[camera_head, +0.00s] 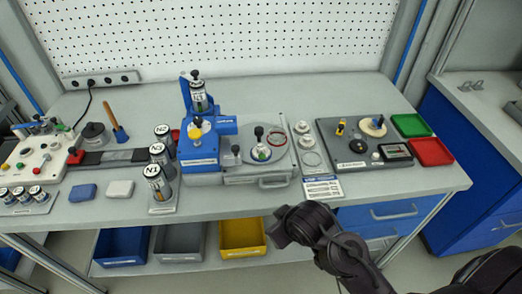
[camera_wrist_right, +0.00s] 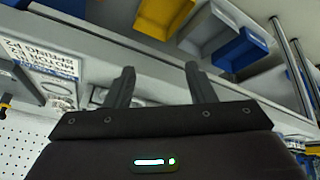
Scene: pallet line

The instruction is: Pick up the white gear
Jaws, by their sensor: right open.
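I cannot make out gear teeth on any part at this size. Small whitish round parts (camera_head: 307,141) lie in a column on a narrow grey strip at the bench's middle right. A cream disc (camera_head: 373,126) with a dark knob sits on the dark grey plate (camera_head: 340,158) to their right. My right gripper (camera_wrist_right: 162,85) is open and empty in the wrist view. In the head view my right arm (camera_head: 325,235) reaches in from the lower right, in front of the bench's front edge, apart from these parts. My left gripper is not in view.
A blue fixture (camera_head: 200,150) and a grey plate with a red ring (camera_head: 273,182) stand mid-bench. A printed label (camera_head: 322,188) lies near the front edge. Green (camera_head: 411,125) and red (camera_head: 431,152) trays are at right. A yellow bin (camera_head: 242,252) sits below the bench.

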